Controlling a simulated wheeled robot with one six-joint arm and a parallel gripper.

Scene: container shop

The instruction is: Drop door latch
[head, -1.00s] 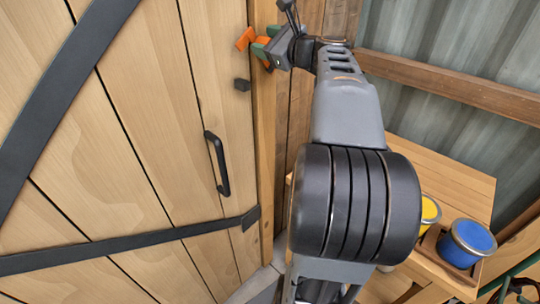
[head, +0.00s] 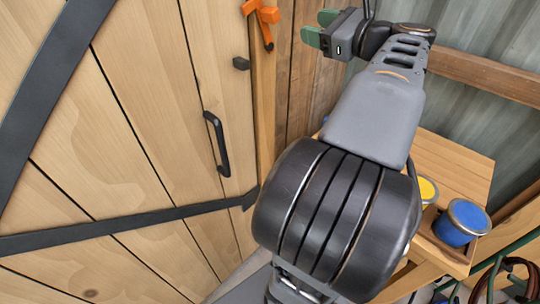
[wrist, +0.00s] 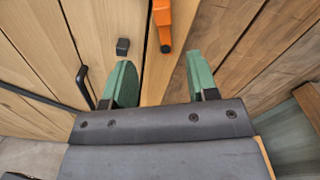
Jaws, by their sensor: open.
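The orange door latch (head: 262,15) is on the wooden post right of the door, at the top of the head view. One part points left and another hangs down to a dark tip. In the wrist view the latch (wrist: 163,22) hangs nearly upright, right of the small dark block (wrist: 123,46) on the door and apart from it. My gripper (head: 319,27) is open and empty, right of the latch and clear of it. In the wrist view its green fingers (wrist: 159,62) are spread, with the latch beyond the gap. The latch's top is cut off there.
The plank door (head: 150,110) fills the left, with a black handle (head: 217,143) and dark straps. A wooden table (head: 450,160) at the right holds a blue can (head: 461,223) and a yellow can (head: 427,190). A corrugated wall stands behind it.

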